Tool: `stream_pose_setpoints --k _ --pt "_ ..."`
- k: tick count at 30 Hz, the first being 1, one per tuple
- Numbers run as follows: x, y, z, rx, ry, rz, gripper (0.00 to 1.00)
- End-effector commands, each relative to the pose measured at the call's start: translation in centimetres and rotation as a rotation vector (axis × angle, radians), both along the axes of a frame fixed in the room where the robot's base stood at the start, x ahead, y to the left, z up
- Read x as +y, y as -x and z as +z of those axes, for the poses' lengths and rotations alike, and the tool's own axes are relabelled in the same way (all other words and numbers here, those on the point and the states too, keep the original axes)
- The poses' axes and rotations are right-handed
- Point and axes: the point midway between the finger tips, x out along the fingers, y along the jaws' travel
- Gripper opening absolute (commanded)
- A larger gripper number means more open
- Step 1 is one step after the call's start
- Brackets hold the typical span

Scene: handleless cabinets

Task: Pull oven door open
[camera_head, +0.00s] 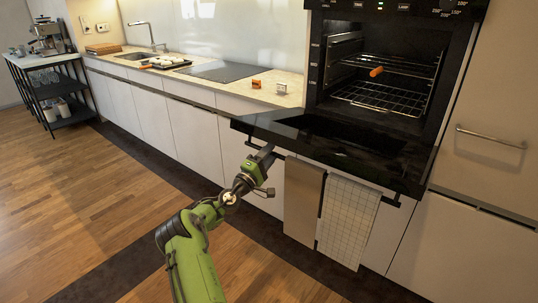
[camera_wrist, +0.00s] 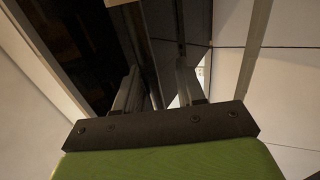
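The oven (camera_head: 375,75) has its black door (camera_head: 345,148) folded down nearly level, with the racks inside exposed. A dark handle bar (camera_head: 280,155) runs along the door's front edge, with two towels hanging from it. My gripper (camera_head: 266,152) is at the left end of this bar, just below the door's left front corner. In the wrist view my gripper's two fingers (camera_wrist: 158,88) stand apart, with a dark long edge running between them. I see a gap beside the right finger. Whether a finger touches the bar is hidden.
A brown towel (camera_head: 302,200) and a checked white towel (camera_head: 347,222) hang right of my gripper. White cabinets (camera_head: 195,135) and a counter with a hob (camera_head: 222,71) run to the left. The wooden floor (camera_head: 90,190) at left is clear.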

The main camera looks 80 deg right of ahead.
Motion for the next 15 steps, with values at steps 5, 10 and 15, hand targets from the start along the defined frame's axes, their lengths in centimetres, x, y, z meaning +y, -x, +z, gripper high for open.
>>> stream_pose_setpoints --k 5,10,15 --pt "0.6 -0.4 -0.3 0.001 -0.004 0.001 0.38" --pt "3.9 -1.9 -1.5 0.005 -0.007 0.004 0.38" --pt "8.2 -3.8 -3.2 0.007 -0.005 0.003 0.38"
